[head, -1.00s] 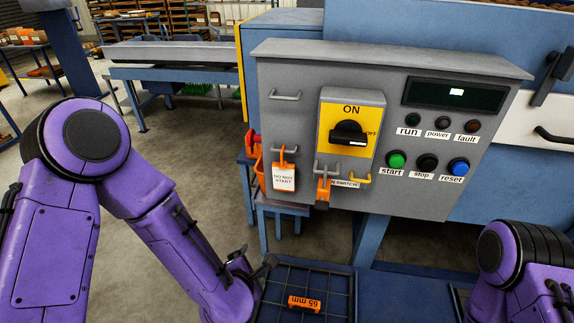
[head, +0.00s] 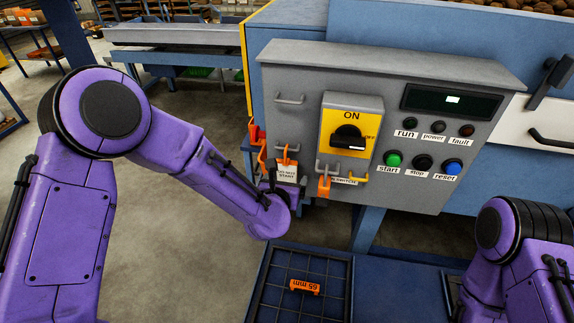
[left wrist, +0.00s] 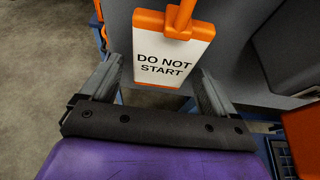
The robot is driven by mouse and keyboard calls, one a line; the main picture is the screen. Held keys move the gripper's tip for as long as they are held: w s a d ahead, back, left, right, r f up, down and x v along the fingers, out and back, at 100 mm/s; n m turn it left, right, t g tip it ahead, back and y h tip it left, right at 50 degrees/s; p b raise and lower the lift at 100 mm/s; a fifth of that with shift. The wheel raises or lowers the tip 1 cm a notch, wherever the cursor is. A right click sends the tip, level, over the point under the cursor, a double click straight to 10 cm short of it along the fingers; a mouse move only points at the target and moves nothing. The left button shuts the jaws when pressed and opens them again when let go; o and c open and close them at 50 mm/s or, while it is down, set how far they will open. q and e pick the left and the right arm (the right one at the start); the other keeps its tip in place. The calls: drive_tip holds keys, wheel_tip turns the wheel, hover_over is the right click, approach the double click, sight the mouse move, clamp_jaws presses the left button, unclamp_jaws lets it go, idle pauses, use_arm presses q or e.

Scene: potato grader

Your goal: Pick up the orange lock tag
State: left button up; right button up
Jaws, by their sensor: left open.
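The orange lock tag (head: 287,173) hangs by its orange loop on the front of the grey control box, left of the yellow switch plate. Its white face reads "DO NOT START". In the left wrist view the tag (left wrist: 172,58) hangs upright just beyond and between my two finger ends. My left gripper (left wrist: 158,82) is open, with a finger on either side of the tag's lower part and nothing held. In the head view my left gripper (head: 281,184) is partly hidden and overlaps the tag's lower edge. My right gripper is out of view.
The box carries an ON/OFF switch (head: 348,138) and several buttons. Below is a dark grid tray (head: 262,279) with an orange "65 mm" piece (head: 305,287).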

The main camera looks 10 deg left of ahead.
use_arm(q)
drive_tip(key=shift+w+f, duration=0.1)
drive_tip(key=c, duration=1.2)
drive_tip(key=shift+o, duration=0.2)
